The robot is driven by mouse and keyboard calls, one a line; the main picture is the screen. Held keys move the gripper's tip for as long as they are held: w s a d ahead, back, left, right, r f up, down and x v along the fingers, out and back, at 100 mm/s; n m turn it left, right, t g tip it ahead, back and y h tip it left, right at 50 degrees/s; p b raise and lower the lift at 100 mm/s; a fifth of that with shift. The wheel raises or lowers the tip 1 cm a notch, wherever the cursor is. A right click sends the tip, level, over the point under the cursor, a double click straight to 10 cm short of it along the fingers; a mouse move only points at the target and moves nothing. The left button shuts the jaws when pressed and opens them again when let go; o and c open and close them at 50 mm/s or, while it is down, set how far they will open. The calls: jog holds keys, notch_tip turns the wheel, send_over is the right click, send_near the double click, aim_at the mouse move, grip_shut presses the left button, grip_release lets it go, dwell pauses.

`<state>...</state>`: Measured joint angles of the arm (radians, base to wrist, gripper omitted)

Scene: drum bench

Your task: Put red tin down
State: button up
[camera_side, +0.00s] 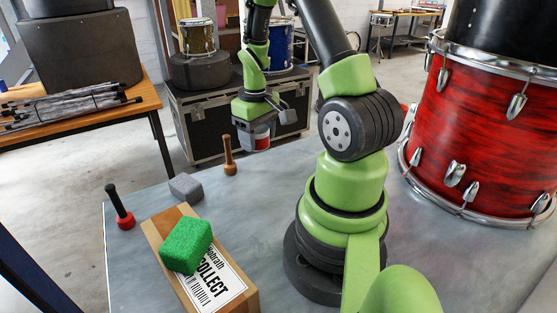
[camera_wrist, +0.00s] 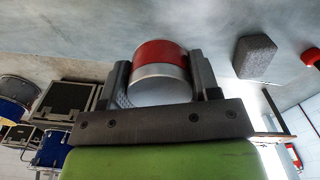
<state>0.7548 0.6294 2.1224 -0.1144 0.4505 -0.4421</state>
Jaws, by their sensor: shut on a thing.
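The red tin (camera_wrist: 158,52), red with a pale silver band, sits between the two dark fingers of my gripper (camera_wrist: 158,75) in the wrist view. In the side view my gripper (camera_side: 262,132) is shut on the tin (camera_side: 259,142), which shows only in part below the fingers. The tin looks held above the far edge of the blue-grey bench top (camera_side: 260,215). I cannot tell how large the gap beneath it is.
A wooden peg-like tool (camera_side: 229,157) stands just left of the tin. A grey block (camera_side: 186,187), a red-and-black tool (camera_side: 120,208) and a labelled box (camera_side: 225,288) with a green sponge (camera_side: 187,246) on it are further left. Bare bench lies between box and arm.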

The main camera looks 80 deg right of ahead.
jog(key=s+d+m, duration=0.4)
jog(key=d, duration=0.6)
send_over(288, 158)
notch_tip(288, 158, down, 5)
jog(key=shift+w+r, duration=0.1)
jog(key=shift+f, duration=2.45)
jog(key=shift+f, duration=0.1)
jog(key=o, duration=1)
jog(key=shift+c, duration=0.2)
